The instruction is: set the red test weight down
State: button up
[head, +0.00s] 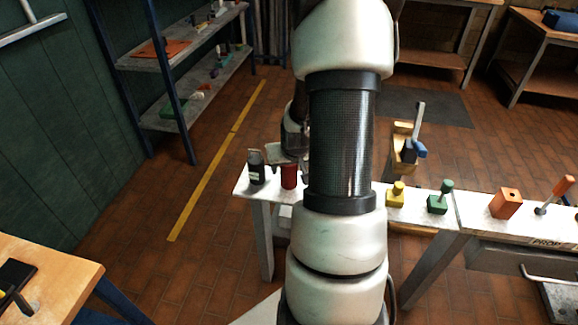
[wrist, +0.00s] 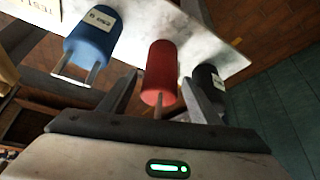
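The red test weight (head: 289,176) is a red cylinder standing at the left end of the white bench (head: 243,187). In the wrist view the red test weight (wrist: 160,68) shows a thin pin on its near end and lies between the fingers of my gripper (wrist: 159,78). The fingers are spread wider than the weight, with a clear gap on its left side. The right finger is close to it; I cannot tell if they touch. In the head view my arm hides most of my gripper.
A black cylinder (head: 256,170) stands just left of the red weight, close behind the right finger in the wrist view (wrist: 208,78). A blue cylinder (wrist: 92,36) with two pins stands on the other side. Yellow (head: 396,196) and green (head: 440,200) pieces stand further right.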

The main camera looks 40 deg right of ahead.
jog(key=shift+r+p, duration=0.3)
jog(key=p+v, duration=0.4)
jog(key=v, duration=0.7)
jog(key=shift+s+r, duration=0.25)
jog(key=shift+r, duration=0.05)
jog(key=shift+a, duration=0.1)
